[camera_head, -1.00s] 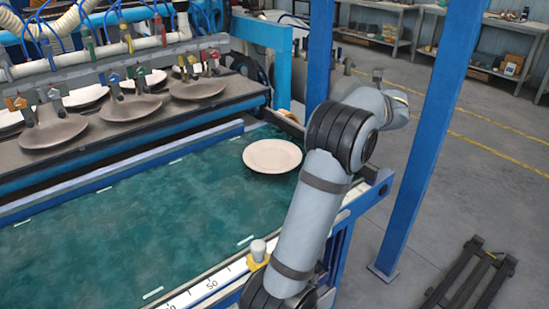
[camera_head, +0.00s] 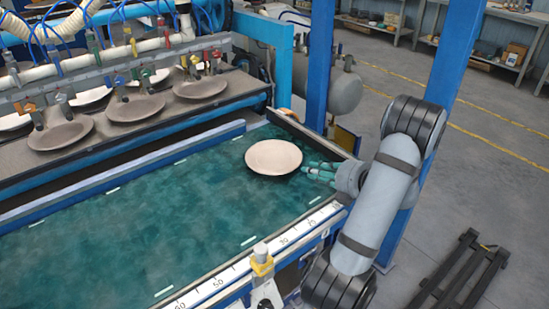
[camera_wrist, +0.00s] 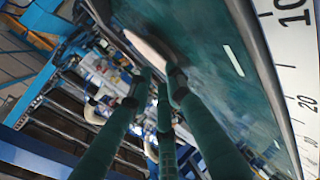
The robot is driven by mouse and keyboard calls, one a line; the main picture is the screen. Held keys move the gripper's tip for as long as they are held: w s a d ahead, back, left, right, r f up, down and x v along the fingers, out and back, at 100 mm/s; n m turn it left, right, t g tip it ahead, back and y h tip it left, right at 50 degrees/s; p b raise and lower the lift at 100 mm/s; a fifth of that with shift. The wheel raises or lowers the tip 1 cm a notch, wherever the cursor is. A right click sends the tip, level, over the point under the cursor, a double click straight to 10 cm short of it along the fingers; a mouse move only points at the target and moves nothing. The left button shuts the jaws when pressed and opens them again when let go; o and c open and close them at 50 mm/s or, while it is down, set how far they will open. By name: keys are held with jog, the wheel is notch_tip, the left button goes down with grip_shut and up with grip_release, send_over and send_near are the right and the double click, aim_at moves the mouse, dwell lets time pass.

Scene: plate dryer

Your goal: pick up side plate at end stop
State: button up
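The side plate (camera_head: 273,157) is pale pinkish and round. It lies flat on the green belt near its right end, close to the dark end-stop rail (camera_head: 312,133). My gripper (camera_head: 308,171) has slim green fingers and sits at the plate's right side, pointing left towards its rim. In the wrist view the fingers (camera_wrist: 160,82) are spread apart with nothing held between them. The plate (camera_wrist: 148,47) shows there as a thin pale shape just beyond the fingertips. I cannot tell whether a fingertip touches the rim.
A white ruler scale (camera_head: 215,283) runs along the belt's front edge, with a yellow-and-grey clamp (camera_head: 261,262) on it. Blue posts (camera_head: 318,65) stand behind the belt's end. Brown plates (camera_head: 136,107) rest on the rack at the back left. The belt left of the plate is clear.

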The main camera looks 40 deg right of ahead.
aim_at(294, 168)
jog(key=x, duration=0.3)
jog(key=shift+w+f, duration=0.1)
jog(key=shift+w, duration=0.1)
jog(key=x, duration=0.4)
jog(key=shift+w+a+f, duration=0.1)
jog(key=shift+a+f, duration=0.05)
jog(key=shift+a, duration=0.15)
jog(key=shift+w+f, duration=0.15)
jog(key=shift+w, duration=0.3)
jog(key=c, duration=0.3)
grip_shut()
jog(key=shift+d, duration=0.1)
